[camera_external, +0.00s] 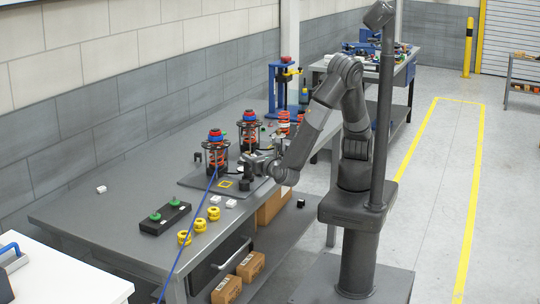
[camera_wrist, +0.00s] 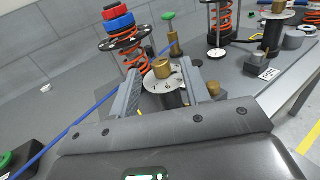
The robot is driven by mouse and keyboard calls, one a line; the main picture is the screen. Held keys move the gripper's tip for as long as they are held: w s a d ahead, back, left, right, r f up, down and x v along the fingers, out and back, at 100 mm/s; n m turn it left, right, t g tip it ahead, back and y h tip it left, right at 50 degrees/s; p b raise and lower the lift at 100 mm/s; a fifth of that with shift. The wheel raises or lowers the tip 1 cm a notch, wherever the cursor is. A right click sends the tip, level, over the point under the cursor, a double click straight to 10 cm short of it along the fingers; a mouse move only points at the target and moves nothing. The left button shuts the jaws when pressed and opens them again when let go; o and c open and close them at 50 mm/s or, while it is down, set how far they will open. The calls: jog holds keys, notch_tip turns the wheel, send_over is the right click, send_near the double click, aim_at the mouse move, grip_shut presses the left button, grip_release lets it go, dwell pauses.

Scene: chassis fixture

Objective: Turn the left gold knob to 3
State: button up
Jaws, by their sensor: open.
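The left gold knob (camera_wrist: 164,68) stands upright on a pale round dial (camera_wrist: 151,82) with dark numerals, in the middle of the wrist view. I can read what look like a 7 and a 6 on the near side of the dial; the knob's setting is not clear. My gripper (camera_wrist: 160,76) is open, with one finger on each side of the knob; I cannot tell whether either finger touches it. A second gold knob (camera_wrist: 278,6) shows at the top right. In the external view my gripper (camera_external: 252,166) is low over the fixture plate (camera_external: 198,180), and it hides the knob.
Spring towers with red and blue caps (camera_external: 216,136) stand close behind my gripper. A blue cable (camera_external: 196,222) runs across the bench. Yellow rings (camera_external: 200,225) and a black box with green buttons (camera_external: 165,219) lie at the front.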

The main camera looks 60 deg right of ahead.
jog(key=x, duration=0.6)
jog(key=shift+c, duration=0.2)
grip_shut()
